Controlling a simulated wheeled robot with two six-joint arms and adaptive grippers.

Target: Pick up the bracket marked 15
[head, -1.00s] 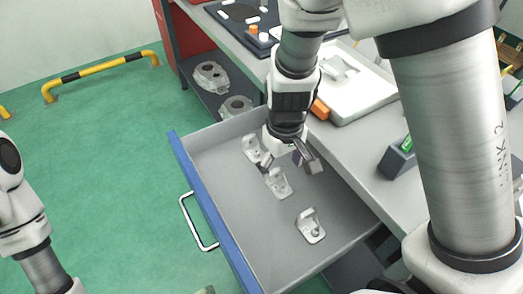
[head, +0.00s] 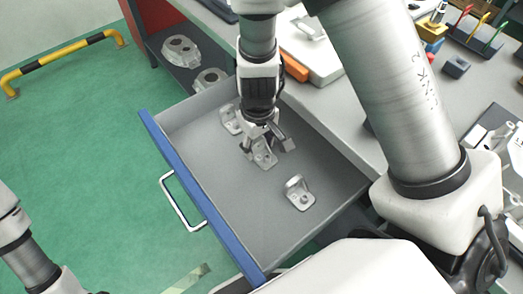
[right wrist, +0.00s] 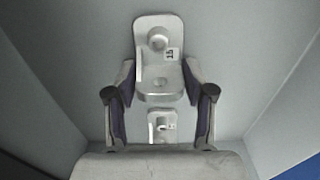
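The bracket marked 15 (right wrist: 159,62) is a grey casting with an upright lug, a boss and a small white label that reads 15, turned sideways. It appears to be the middle one of three brackets in the drawer, and it also shows in the head view (head: 265,155). My right gripper (head: 266,143) points down over it. In the right wrist view its two fingers (right wrist: 159,88) are open, one on each side of the bracket, with a gap visible lower down; contact at the tips cannot be told. My left gripper is out of view; only the left arm shows.
The open grey drawer (head: 230,215) has a blue front and a white handle. A second bracket (head: 230,119) and a third bracket (head: 299,193) lie on either side in the drawer. The grey worktop (head: 345,118) overhangs at the right. Larger castings (head: 182,50) sit on a low shelf.

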